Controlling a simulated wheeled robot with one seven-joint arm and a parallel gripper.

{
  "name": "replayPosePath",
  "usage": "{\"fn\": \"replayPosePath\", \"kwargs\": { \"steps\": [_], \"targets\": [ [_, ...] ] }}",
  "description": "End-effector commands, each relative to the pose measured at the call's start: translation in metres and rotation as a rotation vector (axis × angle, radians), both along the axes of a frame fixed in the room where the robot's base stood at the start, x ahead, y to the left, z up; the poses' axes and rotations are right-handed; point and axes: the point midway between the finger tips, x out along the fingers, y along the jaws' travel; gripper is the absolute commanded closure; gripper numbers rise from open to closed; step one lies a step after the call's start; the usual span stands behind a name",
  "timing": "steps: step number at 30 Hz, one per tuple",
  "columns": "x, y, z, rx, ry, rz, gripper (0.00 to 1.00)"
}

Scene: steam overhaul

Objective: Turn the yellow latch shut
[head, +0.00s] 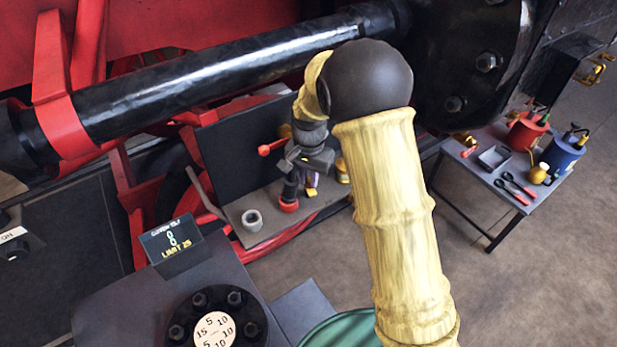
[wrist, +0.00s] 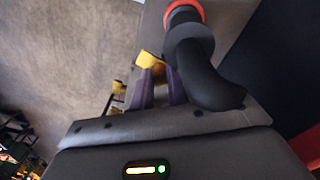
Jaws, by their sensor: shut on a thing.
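In the wrist view, the purple fingers of my gripper (wrist: 160,85) are closed on a small yellow piece (wrist: 150,59), which looks like the yellow latch. It shows at the fingertips, beside a bent black pipe fitting (wrist: 200,60) with a red ring. How far the latch is turned cannot be told. In the head view, my gripper (head: 311,187) is small and low by the black fitting, on a grey shelf (head: 240,213). My pale, bamboo-like arm and its dark joint cover part of that view, and the latch cannot be made out there.
A red-handled lever (head: 272,147) and a grey ring (head: 252,220) are near the fitting. A yellow jar (head: 342,172) stands close on the right. A large black pipe (head: 200,75) crosses above. A tool table (head: 490,180) stands at the right, with open floor in front.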

Motion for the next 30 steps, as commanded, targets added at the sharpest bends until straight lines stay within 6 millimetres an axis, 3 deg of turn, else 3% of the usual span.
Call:
{"fn": "replayPosePath", "kwargs": {
  "steps": [30],
  "targets": [
    [0.0016,0.0083,0.0024,0.001,-0.004,-0.761,1.0]
  ]
}}
